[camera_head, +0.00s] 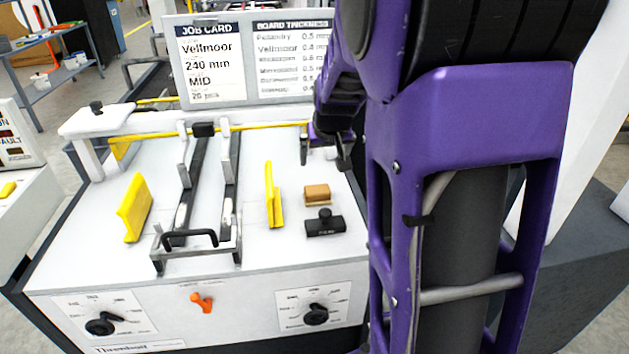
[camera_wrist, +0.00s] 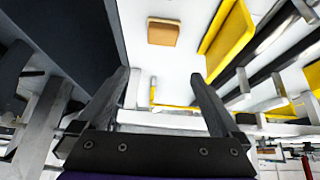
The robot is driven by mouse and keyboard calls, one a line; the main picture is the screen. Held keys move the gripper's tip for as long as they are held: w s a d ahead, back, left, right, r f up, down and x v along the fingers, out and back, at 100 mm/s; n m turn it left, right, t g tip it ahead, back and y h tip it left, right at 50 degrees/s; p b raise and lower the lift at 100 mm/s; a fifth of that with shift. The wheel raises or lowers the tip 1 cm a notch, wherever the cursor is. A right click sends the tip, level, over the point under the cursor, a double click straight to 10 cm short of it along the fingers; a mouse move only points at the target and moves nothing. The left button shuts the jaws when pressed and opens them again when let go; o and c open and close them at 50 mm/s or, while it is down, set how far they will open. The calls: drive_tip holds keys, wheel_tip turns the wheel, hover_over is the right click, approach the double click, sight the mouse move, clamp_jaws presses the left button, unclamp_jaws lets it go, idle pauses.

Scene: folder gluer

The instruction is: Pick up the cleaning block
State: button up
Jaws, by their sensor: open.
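A small tan-brown block (camera_head: 317,194), which looks like the cleaning block, lies flat on the white machine top. It also shows near the top of the wrist view (camera_wrist: 163,32), beyond my fingertips and roughly centred between them. My gripper (camera_head: 324,152) is above the far right part of the machine top, behind the block in the head view. Its two dark fingers are spread in the wrist view (camera_wrist: 159,78) with nothing between them. It is apart from the block.
A black knobbed block (camera_head: 325,225) lies just in front of the tan block. A yellow upright plate (camera_head: 273,195) stands left of it, with dark rails (camera_head: 198,175) further left. A job card board (camera_head: 250,60) stands behind. The white top around the tan block is mostly bare.

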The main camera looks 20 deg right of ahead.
drive_tip(key=f, duration=0.2)
drive_tip(key=b, duration=0.2)
approach(317, 189)
drive_tip(key=shift+g, duration=0.3)
drive_tip(key=x, duration=0.4)
drive_tip(key=shift+s+d+f, duration=0.15)
drive_tip(key=shift+s+f, duration=0.05)
drive_tip(key=shift+s, duration=0.1)
drive_tip(key=shift+w+r+b+x, duration=0.1)
drive_tip(key=shift+w+b+x, duration=0.1)
drive_tip(key=shift+x, duration=0.85)
drive_tip(key=shift+w+r+b+x, duration=0.15)
drive_tip(key=shift+b+x, duration=0.1)
drive_tip(key=shift+x, duration=0.8)
drive_tip(key=shift+w+b+x, duration=0.15)
drive_tip(key=shift+b+x, duration=0.05)
drive_tip(key=shift+x, duration=0.85)
drive_tip(key=c, duration=1)
